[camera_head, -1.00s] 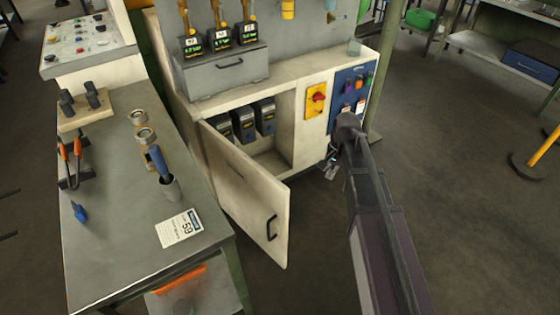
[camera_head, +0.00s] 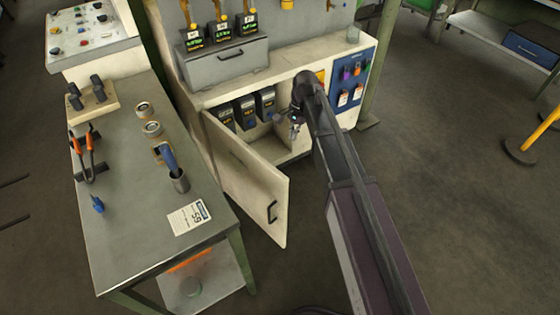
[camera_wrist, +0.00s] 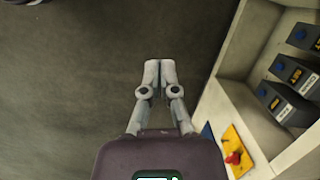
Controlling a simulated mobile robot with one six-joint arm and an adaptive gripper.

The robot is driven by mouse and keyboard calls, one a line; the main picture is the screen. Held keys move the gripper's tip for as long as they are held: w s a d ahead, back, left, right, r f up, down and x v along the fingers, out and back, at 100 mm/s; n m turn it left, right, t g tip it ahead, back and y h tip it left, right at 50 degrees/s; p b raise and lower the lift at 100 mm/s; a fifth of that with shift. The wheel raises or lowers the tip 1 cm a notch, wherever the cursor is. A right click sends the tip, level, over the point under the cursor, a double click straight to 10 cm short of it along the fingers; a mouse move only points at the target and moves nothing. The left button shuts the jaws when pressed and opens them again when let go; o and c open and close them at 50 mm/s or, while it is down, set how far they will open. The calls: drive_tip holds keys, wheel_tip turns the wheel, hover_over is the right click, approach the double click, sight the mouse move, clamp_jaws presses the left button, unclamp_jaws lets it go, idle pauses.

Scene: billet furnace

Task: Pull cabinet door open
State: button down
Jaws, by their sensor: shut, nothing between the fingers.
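The cream cabinet door (camera_head: 245,190) stands swung outward in the head view, with a dark handle (camera_head: 271,211) near its free edge. The cabinet (camera_head: 290,80) shows an open inside holding several dark boxes with labels (camera_head: 243,110). My gripper (camera_head: 294,132) is in front of the cabinet opening, to the right of the door and apart from the handle. In the wrist view my gripper (camera_wrist: 159,66) has its two fingers together with nothing between them, over dark floor. The door is not clearly seen in the wrist view.
A grey workbench (camera_head: 130,190) with tools and a card stands left of the door, close to it. A yellow panel with a red switch (camera_wrist: 235,158) is on the cabinet front. The floor to the right (camera_head: 450,220) is mostly open.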

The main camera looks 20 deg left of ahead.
drive_tip(key=shift+f, duration=0.1)
drive_tip(key=s+a+f+b, duration=0.3)
drive_tip(key=s+f+b, duration=0.2)
drive_tip(key=f+b, duration=0.4)
drive_tip(key=shift+s+f+b, duration=0.2)
drive_tip(key=shift+s+b, duration=0.15)
idle(0.8)
drive_tip(key=shift+s+d, duration=0.1)
